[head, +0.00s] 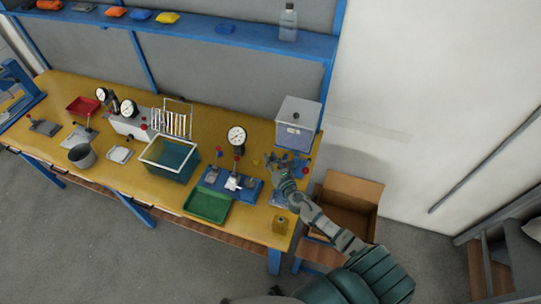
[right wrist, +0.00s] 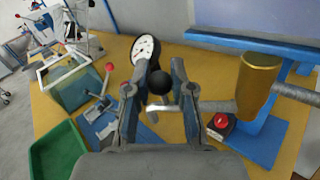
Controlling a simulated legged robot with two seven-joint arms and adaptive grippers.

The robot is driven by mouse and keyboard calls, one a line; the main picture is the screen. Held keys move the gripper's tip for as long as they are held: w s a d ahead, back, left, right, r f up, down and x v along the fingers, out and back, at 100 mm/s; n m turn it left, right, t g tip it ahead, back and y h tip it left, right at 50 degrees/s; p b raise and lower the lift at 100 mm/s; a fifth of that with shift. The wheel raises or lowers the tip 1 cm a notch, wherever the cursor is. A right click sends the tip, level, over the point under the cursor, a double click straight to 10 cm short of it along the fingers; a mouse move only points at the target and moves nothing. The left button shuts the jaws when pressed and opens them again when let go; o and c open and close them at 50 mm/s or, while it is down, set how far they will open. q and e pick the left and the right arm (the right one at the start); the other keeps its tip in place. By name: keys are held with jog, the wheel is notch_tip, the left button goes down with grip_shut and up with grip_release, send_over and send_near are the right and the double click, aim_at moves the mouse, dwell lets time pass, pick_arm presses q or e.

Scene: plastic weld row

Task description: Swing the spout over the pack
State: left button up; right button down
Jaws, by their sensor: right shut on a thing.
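My right gripper (head: 281,168) is over the right end of the yellow bench. In the right wrist view its two fingers (right wrist: 158,96) are closed about a black ball knob (right wrist: 159,82). Beside the fingers on the right is a brass cylinder (right wrist: 258,80) with a grey tube on its left and a ribbed pipe on its right; this looks like the spout assembly. Below the brass part a red knob (right wrist: 220,121) sits on a dark base on a blue plate (right wrist: 262,136). I cannot pick out the pack for certain. My left gripper is out of view.
A dial gauge (head: 236,136) stands behind a blue fixture (head: 213,180), left of the gripper. A green tray (head: 208,205) and a glass-like tank (head: 168,157) lie further left. A grey box (head: 298,122) stands behind. A cardboard box (head: 350,200) is beyond the bench's right end.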

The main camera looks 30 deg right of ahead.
jog(key=shift+s+a+f+n+y+b, duration=0.15)
jog(key=shift+s+n+y+b, duration=0.4)
jog(key=shift+y, duration=0.3)
jog(key=shift+s+a+f+n+y+b, duration=0.15)
jog(key=shift+s+n+y+b, duration=0.2)
jog(key=shift+n+y, duration=0.4)
jog(key=shift+d, duration=0.1)
jog(key=c, duration=1)
grip_release()
jog(key=shift+w+d+r, duration=0.1)
jog(key=s, duration=0.4)
jog(key=s+d, duration=0.1)
jog(key=s, duration=0.7)
jog(key=shift+d, duration=0.25)
